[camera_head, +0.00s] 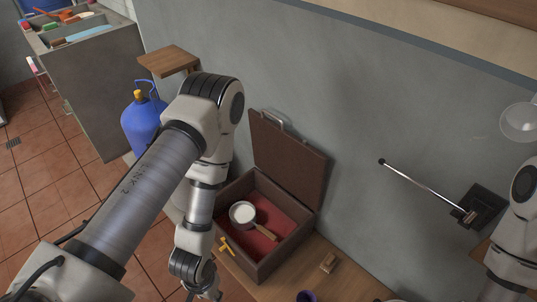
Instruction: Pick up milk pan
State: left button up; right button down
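The milk pan (243,214) lies inside an open brown case. It is a small round pan with white showing in its bowl and a wooden handle pointing to the lower right. My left gripper (207,291) is at the bottom of the picture, left of the case and apart from the pan. Only a small part of it shows, so its fingers cannot be made out. My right arm shows at the right edge, but its gripper is out of view.
The brown case (293,243) has a red lining and stands on a wooden surface (338,287), its lid (289,157) raised against the grey wall. A yellow object (226,246) is at its near left edge. A small brown block (328,263) lies right of it. A blue jug (143,122) stands behind my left arm.

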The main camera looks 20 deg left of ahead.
aim_at(243, 214)
jog(key=u, duration=0.95)
jog(key=k+z, duration=0.6)
jog(key=z, duration=0.15)
